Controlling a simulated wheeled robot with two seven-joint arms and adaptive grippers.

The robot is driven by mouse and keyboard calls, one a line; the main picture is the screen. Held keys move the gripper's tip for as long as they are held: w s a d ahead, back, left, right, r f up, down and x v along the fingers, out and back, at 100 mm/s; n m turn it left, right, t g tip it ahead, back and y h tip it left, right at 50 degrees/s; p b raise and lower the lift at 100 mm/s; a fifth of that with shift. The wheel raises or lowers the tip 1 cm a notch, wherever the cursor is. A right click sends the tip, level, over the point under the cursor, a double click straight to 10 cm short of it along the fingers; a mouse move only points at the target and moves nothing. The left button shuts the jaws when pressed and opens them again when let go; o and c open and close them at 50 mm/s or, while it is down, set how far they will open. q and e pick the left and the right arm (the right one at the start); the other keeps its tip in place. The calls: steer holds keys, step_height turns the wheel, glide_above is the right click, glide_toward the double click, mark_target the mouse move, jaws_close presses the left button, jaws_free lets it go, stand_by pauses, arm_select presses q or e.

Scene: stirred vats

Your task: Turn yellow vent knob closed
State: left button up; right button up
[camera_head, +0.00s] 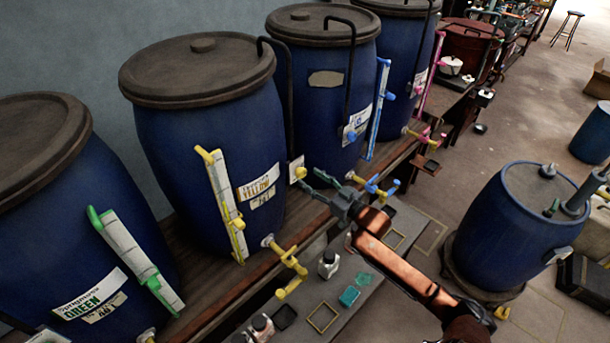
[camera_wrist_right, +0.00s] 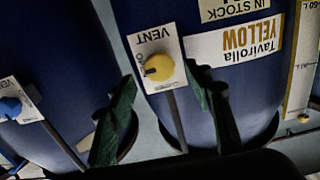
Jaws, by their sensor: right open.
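The yellow vent knob (camera_wrist_right: 158,67) is round and sits on a white plate marked VENT (camera_wrist_right: 137,40) in the right wrist view. The head view shows it small (camera_head: 299,172), beside the blue vat labelled YELLOW (camera_head: 215,140). My right gripper (camera_head: 312,181) is open, with its green fingers reaching toward the knob. In the wrist view its two fingertips lie to either side of the knob, with nothing between them and apart from it as far as I can tell. My left gripper is not in view.
A blue vent knob (camera_wrist_right: 10,107) on its own plate is at the left of the wrist view. A dark pipe rises near the yellow knob. The yellow tap (camera_head: 287,262) and blue tap (camera_head: 378,187) stick out over the bench (camera_head: 400,222) below the vats.

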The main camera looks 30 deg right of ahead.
mark_target(303, 174)
steer(key=shift+x, duration=1.85)
steer(key=shift+c, duration=0.6)
steer(key=c, duration=1)
steer(key=shift+c, duration=0.2)
